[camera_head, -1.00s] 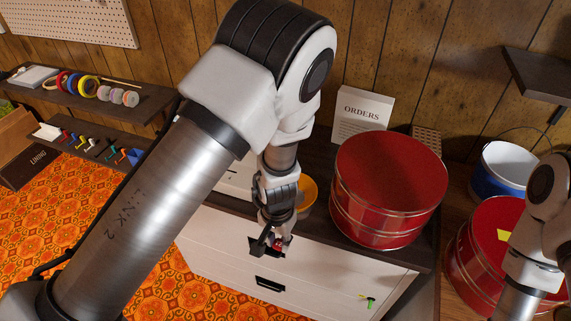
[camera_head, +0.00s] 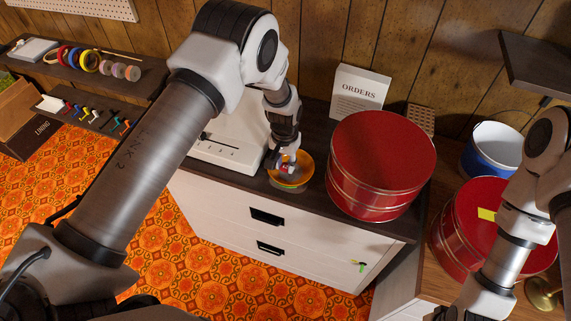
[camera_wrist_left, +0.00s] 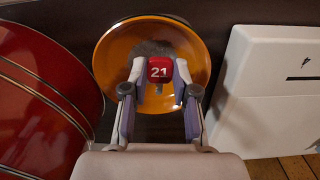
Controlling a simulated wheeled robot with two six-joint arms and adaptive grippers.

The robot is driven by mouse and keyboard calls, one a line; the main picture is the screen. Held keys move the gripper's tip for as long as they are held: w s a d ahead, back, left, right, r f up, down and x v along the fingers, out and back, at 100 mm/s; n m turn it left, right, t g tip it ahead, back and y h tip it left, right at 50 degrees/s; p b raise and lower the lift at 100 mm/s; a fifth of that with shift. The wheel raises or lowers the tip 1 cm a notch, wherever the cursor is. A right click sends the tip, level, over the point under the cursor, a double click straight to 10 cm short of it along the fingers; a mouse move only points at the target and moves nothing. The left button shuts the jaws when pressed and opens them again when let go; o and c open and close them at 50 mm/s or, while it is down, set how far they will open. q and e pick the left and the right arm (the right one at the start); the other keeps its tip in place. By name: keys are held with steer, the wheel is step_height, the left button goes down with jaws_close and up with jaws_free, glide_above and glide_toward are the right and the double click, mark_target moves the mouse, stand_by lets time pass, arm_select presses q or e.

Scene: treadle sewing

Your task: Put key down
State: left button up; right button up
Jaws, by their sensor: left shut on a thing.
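The key shows as a red head marked 21 (camera_wrist_left: 160,69) with a short grey shank between the fingertips in the left wrist view. My left gripper (camera_head: 286,166) is shut on it, and a bit of red shows at its tips in the head view. The gripper is over an orange bowl (camera_wrist_left: 113,38), with the key in front of the bowl's dark middle. I cannot tell whether the key touches the bowl. In the head view the bowl (camera_head: 304,171) stands on the dark cabinet top. My right gripper is not in view.
A large red tin (camera_head: 380,150) stands right of the bowl, and a white machine (camera_head: 220,152) left of it. An ORDERS card (camera_head: 360,88) is behind. A small green-headed item (camera_head: 359,265) sticks out of the white cabinet front. More tins stand at right.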

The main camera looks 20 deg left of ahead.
mark_target(285, 164)
arm_select(q)
steer(key=f+p, duration=0.1)
steer(key=w+f+p, duration=0.1)
steer(key=shift+a+f, duration=0.1)
steer(key=shift+f, duration=0.8)
steer(key=o, duration=0.5)
